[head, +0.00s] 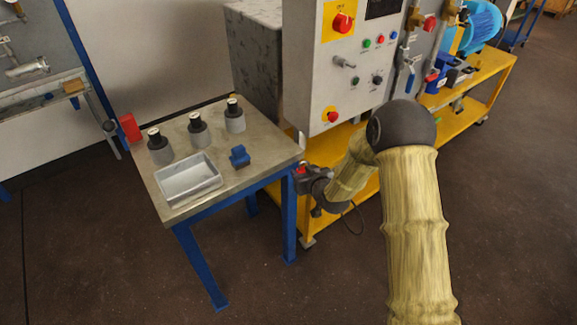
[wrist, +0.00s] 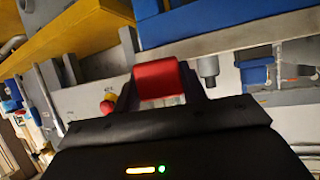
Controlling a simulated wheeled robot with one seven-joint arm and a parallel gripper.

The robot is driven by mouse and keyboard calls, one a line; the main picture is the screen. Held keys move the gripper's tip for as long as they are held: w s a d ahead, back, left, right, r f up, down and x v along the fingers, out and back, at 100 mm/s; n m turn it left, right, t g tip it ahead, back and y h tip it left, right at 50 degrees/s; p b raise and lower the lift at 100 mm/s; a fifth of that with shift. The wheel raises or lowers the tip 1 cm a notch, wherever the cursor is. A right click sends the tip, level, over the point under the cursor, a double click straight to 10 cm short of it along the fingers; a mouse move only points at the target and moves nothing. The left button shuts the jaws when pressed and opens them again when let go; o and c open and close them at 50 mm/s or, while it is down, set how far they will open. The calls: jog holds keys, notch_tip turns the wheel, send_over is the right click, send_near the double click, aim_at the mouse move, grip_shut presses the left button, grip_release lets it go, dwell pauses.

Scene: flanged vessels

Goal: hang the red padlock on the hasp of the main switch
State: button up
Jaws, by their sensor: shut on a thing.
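The red padlock (wrist: 158,80) is between the two dark fingers of my gripper (wrist: 162,88) in the wrist view, and the gripper is shut on it. In the head view, my gripper (head: 301,174) is low, just right of the steel table's corner and below the grey cabinet; a bit of red shows at its tip. The main switch (head: 343,22), a red knob on a yellow plate, is high on the cabinet's front, above and right of my gripper. I cannot make out its hasp. The padlock's shackle cannot be made out clearly.
The cabinet (head: 345,85) also carries coloured buttons and a lower red stop button (head: 331,116). The steel table (head: 245,178) holds a metal tray (head: 188,180), several grey-black vessels and a blue block (head: 239,156). A yellow bench (head: 480,95) extends right. Floor at right is open.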

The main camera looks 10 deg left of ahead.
jog(key=s+d+f+m+t+h, duration=0.1)
jog(key=d+f, duration=0.4)
jog(key=d, duration=0.8)
jog(key=s+d+f+m+t+h, duration=0.1)
jog(key=s+d+f+m+h, duration=0.2)
jog(key=d, duration=1)
notch_tip(320, 180, down, 3)
jog(key=m+h, duration=0.2)
jog(key=h, duration=0.1)
jog(key=shift+d+f+m, duration=0.15)
jog(key=shift+d+m, duration=0.25)
jog(key=shift+w+a, duration=0.1)
jog(key=shift+w, duration=0.05)
